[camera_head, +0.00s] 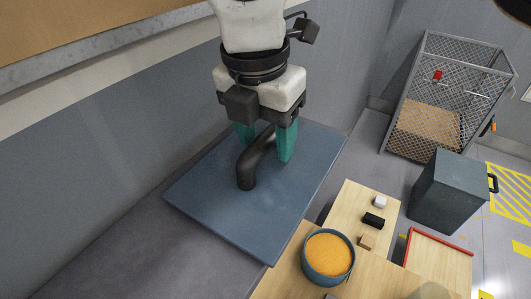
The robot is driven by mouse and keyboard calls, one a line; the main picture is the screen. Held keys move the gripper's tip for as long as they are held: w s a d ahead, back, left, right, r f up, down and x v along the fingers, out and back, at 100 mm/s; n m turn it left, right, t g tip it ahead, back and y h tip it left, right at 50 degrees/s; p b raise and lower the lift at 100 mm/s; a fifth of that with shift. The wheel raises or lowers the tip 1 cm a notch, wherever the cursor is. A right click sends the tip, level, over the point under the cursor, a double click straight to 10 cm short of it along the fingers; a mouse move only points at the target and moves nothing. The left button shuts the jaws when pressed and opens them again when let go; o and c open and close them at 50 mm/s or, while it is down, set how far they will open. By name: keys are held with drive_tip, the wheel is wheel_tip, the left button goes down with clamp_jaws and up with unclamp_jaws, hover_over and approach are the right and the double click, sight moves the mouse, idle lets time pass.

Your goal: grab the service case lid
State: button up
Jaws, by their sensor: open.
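The service case lid (215,205) appears to be the flat blue-grey panel in the middle of the head view. A thick black curved handle (246,172) rises from its top. My gripper (266,152) is above the lid, pointing down, with its two teal fingers apart. The handle passes between the fingers, one finger on each side. I cannot tell whether either finger touches it. Part of the handle's far end is hidden by the fingers and gripper body.
A blue bowl (306,264) of orange grains stands on a wooden surface at the lower right, near small blocks (374,220). A dark grey box (452,190) and a wire mesh cage (448,90) stand further right. A wall (90,150) runs along the left.

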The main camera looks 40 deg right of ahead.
drive_tip(key=shift+f, duration=0.4)
clamp_jaws()
